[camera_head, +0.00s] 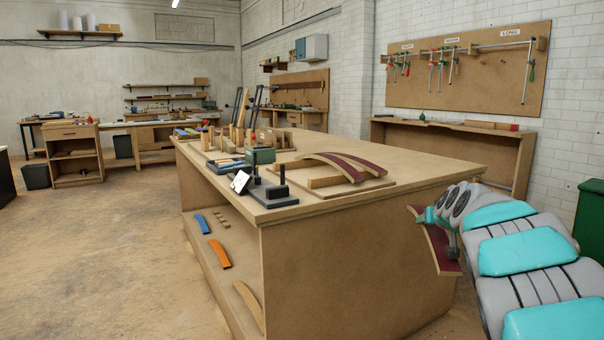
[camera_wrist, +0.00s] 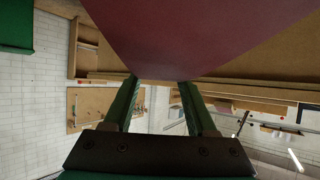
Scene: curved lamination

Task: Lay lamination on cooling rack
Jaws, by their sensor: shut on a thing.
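My gripper (camera_head: 450,240) is at the right of the head view, beside the right side of the workbench. It is shut on a curved lamination (camera_head: 438,250) with a dark red face and wood-coloured edge, which hangs tilted. In the wrist view, the held lamination (camera_wrist: 190,38) fills the top, between and beyond the fingertips (camera_wrist: 162,82). On the bench top, a flat board with wooden bars, which looks like the cooling rack (camera_head: 372,187), carries curved laminations (camera_head: 345,166) with a dark red face. The arm hides part of the held piece.
The workbench (camera_head: 420,162) has clear top to the right of and behind the rack. A black stand (camera_head: 275,192) and several tools and blocks crowd its left part. Blue and orange curved pieces (camera_head: 217,253) lie on the lower shelf. A green bin (camera_head: 590,215) stands far right.

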